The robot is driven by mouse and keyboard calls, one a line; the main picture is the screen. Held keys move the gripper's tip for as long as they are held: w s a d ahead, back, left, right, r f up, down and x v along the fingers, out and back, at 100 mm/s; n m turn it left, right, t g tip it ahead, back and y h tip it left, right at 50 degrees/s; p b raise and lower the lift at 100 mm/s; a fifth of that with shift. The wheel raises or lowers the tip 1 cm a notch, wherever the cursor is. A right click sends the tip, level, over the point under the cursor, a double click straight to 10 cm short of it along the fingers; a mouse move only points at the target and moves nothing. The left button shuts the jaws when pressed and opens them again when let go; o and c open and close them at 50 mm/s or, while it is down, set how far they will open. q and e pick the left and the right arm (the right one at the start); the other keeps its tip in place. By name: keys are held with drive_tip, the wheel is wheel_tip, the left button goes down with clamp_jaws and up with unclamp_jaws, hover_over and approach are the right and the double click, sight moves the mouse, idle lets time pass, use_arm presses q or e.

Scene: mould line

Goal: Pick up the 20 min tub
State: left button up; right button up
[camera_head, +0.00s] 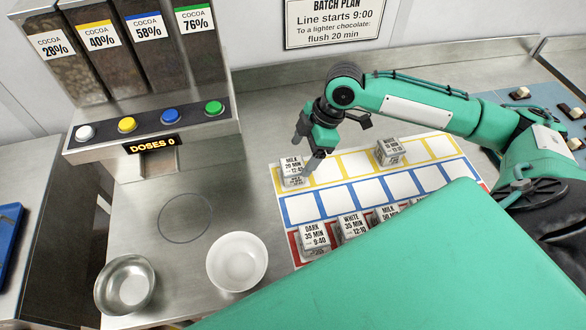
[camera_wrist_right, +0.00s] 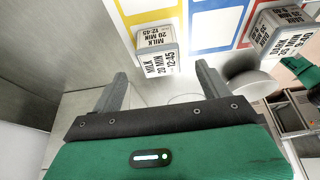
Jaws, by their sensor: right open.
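The 20 min tub (camera_head: 292,174) is a small pale block-shaped tub labelled "MILK 20 MIN 12:45". It stands in the leftmost cell of the yellow row on the mat (camera_head: 322,203). My right gripper (camera_head: 306,150) is open just above and behind it, partly covering its right side in the head view. In the right wrist view the tub (camera_wrist_right: 157,52) lies ahead of the gap between the open fingertips (camera_wrist_right: 161,70), and no finger clearly touches it. My left gripper is not in view.
Another tub (camera_head: 390,152) stands further right in the yellow row. Several tubs, including a dark 35 min one (camera_head: 314,237), stand in the red row. A white bowl (camera_head: 237,261) and a metal bowl (camera_head: 125,285) are front left. The cocoa dispenser (camera_head: 150,120) stands left.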

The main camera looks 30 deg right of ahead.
sight(294, 165)
drive_tip(key=shift+p+x, duration=0.8)
drive_tip(key=shift+x, duration=2.3)
drive_tip(key=shift+a+r, duration=0.1)
drive_tip(key=c, duration=1.1)
